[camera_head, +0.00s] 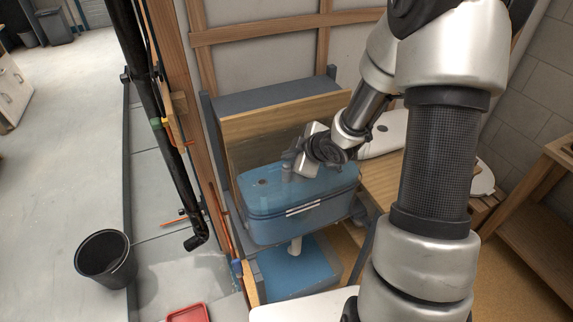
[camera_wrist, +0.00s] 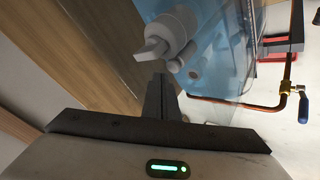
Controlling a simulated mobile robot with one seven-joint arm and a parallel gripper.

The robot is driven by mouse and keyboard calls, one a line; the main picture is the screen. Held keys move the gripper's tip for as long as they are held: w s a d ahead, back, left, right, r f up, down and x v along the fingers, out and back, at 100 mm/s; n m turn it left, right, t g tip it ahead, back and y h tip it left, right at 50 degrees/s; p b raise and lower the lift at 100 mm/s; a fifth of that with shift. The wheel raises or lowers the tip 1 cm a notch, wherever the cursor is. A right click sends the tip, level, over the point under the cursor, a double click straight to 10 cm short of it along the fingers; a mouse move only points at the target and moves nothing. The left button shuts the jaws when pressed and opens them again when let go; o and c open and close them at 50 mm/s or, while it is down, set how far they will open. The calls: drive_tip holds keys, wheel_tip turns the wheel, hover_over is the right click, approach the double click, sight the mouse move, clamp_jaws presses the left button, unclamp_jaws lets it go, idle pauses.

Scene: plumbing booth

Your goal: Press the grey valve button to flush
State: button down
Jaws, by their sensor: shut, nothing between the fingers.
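A translucent blue tank (camera_head: 300,215) stands in the middle of the head view, in front of a wooden board. A grey valve (camera_head: 286,172) shows at the tank, left of my gripper. In the wrist view the pale grey valve (camera_wrist: 168,32), with rounded parts, is seen against the blue tank (camera_wrist: 225,50). My gripper (camera_head: 299,168) is over the tank's top. Its dark fingers (camera_wrist: 160,82) are together and empty, with their tips just below the valve in the picture. Whether they touch it I cannot tell. My gripper partly hides the tank top in the head view.
A wooden board (camera_head: 245,130) rises behind the tank. A dark vertical pipe (camera_head: 160,110) and wooden studs stand to the left. A black bucket (camera_head: 106,260) and a red tray (camera_head: 188,313) are on the floor. The wrist view shows a copper pipe with a blue-handled tap (camera_wrist: 304,105).

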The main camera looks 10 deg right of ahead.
sight(289, 171)
drive_tip(key=shift+f+b, duration=0.4)
drive_tip(key=shift+f+b, duration=0.55)
drive_tip(key=shift+f, duration=0.05)
idle(0.8)
drive_tip(key=shift+r, duration=0.15)
drive_tip(key=shift+r+p, duration=0.85)
drive_tip(key=shift+p, duration=0.1)
wheel_tip(289, 171, up, 5)
drive_tip(key=p, duration=0.4)
drive_tip(key=shift+p, duration=0.3)
idle(0.4)
